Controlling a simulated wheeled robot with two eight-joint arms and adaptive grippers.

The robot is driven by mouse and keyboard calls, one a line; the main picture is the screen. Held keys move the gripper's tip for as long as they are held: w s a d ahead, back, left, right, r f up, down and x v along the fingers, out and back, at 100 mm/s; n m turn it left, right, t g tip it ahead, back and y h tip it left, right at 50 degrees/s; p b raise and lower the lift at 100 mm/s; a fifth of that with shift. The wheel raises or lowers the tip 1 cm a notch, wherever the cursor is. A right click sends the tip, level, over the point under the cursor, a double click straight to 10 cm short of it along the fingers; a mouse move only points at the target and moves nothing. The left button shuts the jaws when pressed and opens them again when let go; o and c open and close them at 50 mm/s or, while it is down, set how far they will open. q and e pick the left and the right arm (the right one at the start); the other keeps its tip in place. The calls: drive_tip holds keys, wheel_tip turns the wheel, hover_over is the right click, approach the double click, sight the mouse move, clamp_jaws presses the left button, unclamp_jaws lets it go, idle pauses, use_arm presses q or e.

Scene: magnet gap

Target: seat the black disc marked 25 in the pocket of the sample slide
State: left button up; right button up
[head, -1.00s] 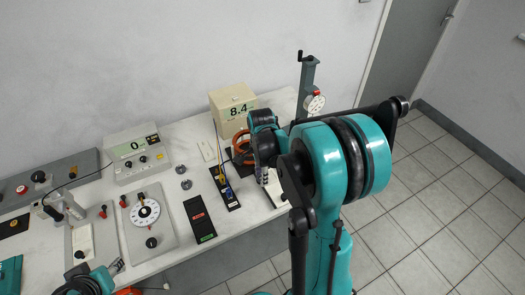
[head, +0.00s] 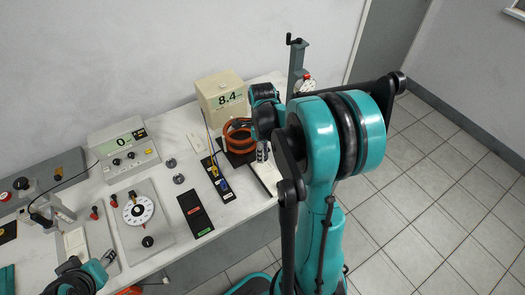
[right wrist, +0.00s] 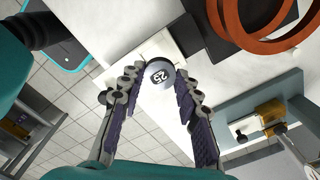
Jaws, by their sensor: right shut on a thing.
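The disc marked 25 (right wrist: 160,74) shows its grey, numbered end face and dark side in the right wrist view. My right gripper (right wrist: 157,80) is shut on it, one fingertip on each side. Behind the disc is a pale slab (right wrist: 121,48) near the table edge; I cannot tell whether it is the sample slide or whether the disc touches it. In the head view my right gripper (head: 262,152) is over a pale strip (head: 266,174) at the table's right end; the disc is hard to make out there. My left gripper (head: 109,256) is at the lower left, its jaw state unclear.
Orange rings (head: 238,134) on a dark base stand close to my right gripper, with a cream box reading 8.4 (head: 222,97) behind. A gauge stand (head: 297,65) is at the right back. A dial plate (head: 139,214) and black strip (head: 195,212) lie left.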

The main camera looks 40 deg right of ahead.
sight(262, 166)
drive_tip(key=shift+f+b, duration=1.9)
drive_tip(key=shift+f, duration=0.65)
drive_tip(key=shift+f, duration=0.2)
drive_tip(key=o, duration=1.2)
drive_tip(key=shift+c, duration=0.2)
drive_tip(key=shift+c, duration=0.3)
drive_tip(key=c, duration=0.5)
drive_tip(key=shift+r, duration=0.1)
drive_tip(key=shift+r+p, duration=1.65)
drive_tip(key=shift+r, duration=0.6)
